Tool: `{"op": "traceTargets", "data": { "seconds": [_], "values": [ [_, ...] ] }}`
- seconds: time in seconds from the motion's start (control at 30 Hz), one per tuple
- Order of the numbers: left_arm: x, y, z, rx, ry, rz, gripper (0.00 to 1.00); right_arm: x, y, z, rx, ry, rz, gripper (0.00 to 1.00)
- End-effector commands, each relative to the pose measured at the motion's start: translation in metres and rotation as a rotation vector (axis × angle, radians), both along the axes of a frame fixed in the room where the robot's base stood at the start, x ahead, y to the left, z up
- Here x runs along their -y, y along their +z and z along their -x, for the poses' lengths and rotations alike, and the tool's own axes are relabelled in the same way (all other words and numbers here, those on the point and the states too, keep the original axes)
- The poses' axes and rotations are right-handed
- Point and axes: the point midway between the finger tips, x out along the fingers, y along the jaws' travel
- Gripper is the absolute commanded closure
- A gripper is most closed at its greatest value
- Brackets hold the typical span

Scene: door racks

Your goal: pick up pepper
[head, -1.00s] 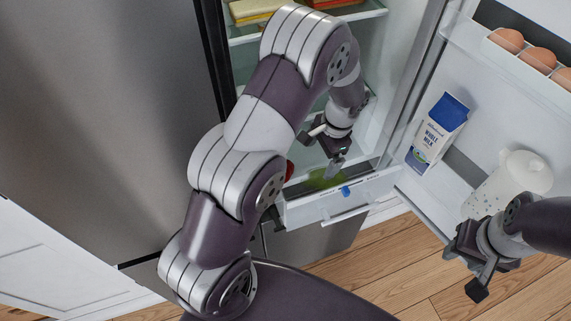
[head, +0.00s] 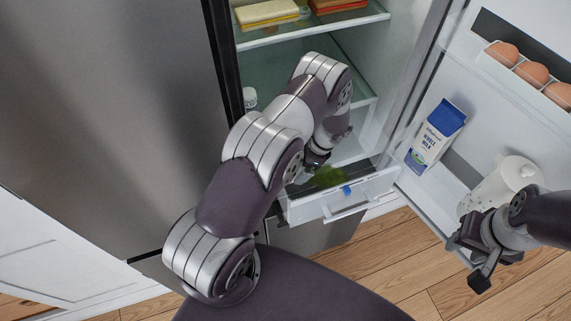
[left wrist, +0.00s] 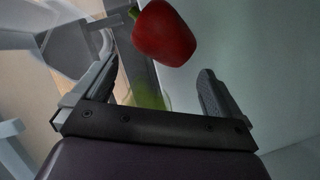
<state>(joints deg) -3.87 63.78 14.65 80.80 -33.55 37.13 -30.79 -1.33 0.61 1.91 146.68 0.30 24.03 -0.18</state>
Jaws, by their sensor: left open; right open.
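A red pepper (left wrist: 165,34) with a green stem shows at the top of the left wrist view, ahead of my left gripper (left wrist: 158,88). The pepper is beyond the fingertips, apart from them. The left gripper's fingers are spread with nothing between them. In the head view my left arm reaches into the fridge's lower drawer (head: 345,203) and hides the pepper; the left gripper (head: 308,172) is mostly hidden there. My right gripper (head: 476,262) is open and empty near the fridge door at the lower right.
A green item (head: 327,177) lies in the drawer. The open door holds a milk carton (head: 437,135), a white pitcher (head: 500,186) and eggs (head: 532,73). Packages (head: 267,13) sit on the upper shelf. A small white jar (head: 250,97) stands deeper inside.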

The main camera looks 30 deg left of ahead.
Motion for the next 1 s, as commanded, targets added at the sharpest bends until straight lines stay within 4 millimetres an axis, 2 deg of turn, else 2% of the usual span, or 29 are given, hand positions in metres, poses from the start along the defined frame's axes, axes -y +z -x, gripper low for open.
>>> {"op": "traceTargets", "data": {
  "seconds": [0.03, 0.13, 0.2, 0.3, 0.53, 0.57, 0.6, 0.7, 1.0],
  "values": [
    [-0.009, 0.006, 0.005, -0.003, 0.004, 0.000, 0.00, 0.000, 0.011, 0.000, 0.000, 0.000, 0.000, 0.57],
    [-0.029, 0.007, 0.015, -0.004, 0.004, 0.001, 0.00, 0.000, 0.025, 0.000, 0.000, 0.000, 0.000, 0.57],
    [-0.033, -0.012, 0.017, -0.005, 0.003, 0.000, 0.00, 0.000, 0.023, 0.000, 0.000, 0.000, 0.000, 0.57],
    [-0.036, -0.024, 0.018, -0.001, 0.002, 0.001, 0.00, 0.000, 0.024, 0.000, 0.000, 0.000, 0.000, 0.57],
    [-0.037, -0.028, 0.018, 0.001, 0.002, 0.000, 0.00, 0.000, 0.023, 0.000, 0.000, 0.000, 0.000, 0.57],
    [-0.037, -0.028, 0.018, 0.001, 0.002, 0.000, 0.06, 0.000, 0.023, 0.000, 0.000, 0.000, 0.000, 0.57],
    [-0.037, -0.028, 0.018, 0.000, 0.002, 0.000, 0.20, 0.000, 0.023, 0.000, 0.000, 0.000, 0.000, 0.57],
    [-0.037, -0.028, 0.018, 0.001, 0.002, 0.000, 0.49, 0.000, 0.023, 0.000, 0.000, 0.000, 0.000, 0.57],
    [-0.037, -0.027, 0.018, 0.001, 0.002, 0.000, 0.49, 0.000, 0.023, 0.000, 0.000, 0.000, 0.000, 0.57]
  ]
}}
